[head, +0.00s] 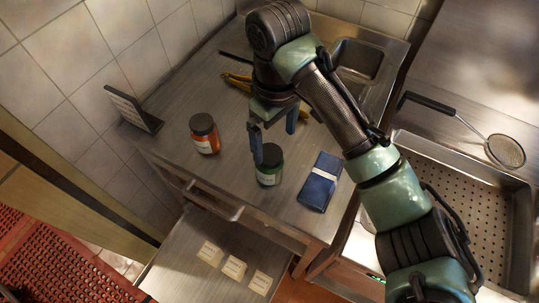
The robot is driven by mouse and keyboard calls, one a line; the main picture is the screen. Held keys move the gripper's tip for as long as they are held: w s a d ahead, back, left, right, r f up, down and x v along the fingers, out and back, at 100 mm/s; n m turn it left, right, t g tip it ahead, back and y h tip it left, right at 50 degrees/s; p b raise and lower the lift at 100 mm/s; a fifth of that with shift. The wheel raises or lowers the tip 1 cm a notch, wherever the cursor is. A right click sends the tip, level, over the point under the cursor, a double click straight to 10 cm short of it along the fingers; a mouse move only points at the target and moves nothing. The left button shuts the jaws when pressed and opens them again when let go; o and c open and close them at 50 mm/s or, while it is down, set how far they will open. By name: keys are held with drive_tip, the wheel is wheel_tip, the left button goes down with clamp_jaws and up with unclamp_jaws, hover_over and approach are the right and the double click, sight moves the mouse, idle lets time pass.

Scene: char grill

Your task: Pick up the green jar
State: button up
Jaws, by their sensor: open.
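The green jar (269,174) stands upright on the metal counter (226,170), near its front edge. It has a dark lid and a pale label low on its side. My gripper (273,143) is above and just behind the jar, fingers pointing down and apart, with nothing seen between them. The left finger overlaps the jar's lid in the picture; I cannot tell whether it touches. My arm comes in from the lower right.
An orange jar (204,134) with a dark lid stands to the left. A blue folded cloth (320,181) with a pale band lies right of the green jar. A dark stand (136,112) is at the left wall. A strainer (504,150) and perforated pan (470,200) are at right.

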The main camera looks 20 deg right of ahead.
sight(274, 154)
wheel_tip(274, 154, down, 7)
drive_tip(key=shift+r, duration=0.15)
drive_tip(key=f, duration=0.3)
drive_tip(key=f+p, duration=0.1)
drive_tip(key=f, duration=0.1)
drive_tip(key=shift+w+a+f, duration=0.2)
drive_tip(key=shift+a+f, duration=0.1)
drive_tip(key=shift+a, duration=0.1)
drive_tip(key=shift+c, duration=0.2)
drive_tip(key=shift+r, duration=0.1)
clamp_jaws()
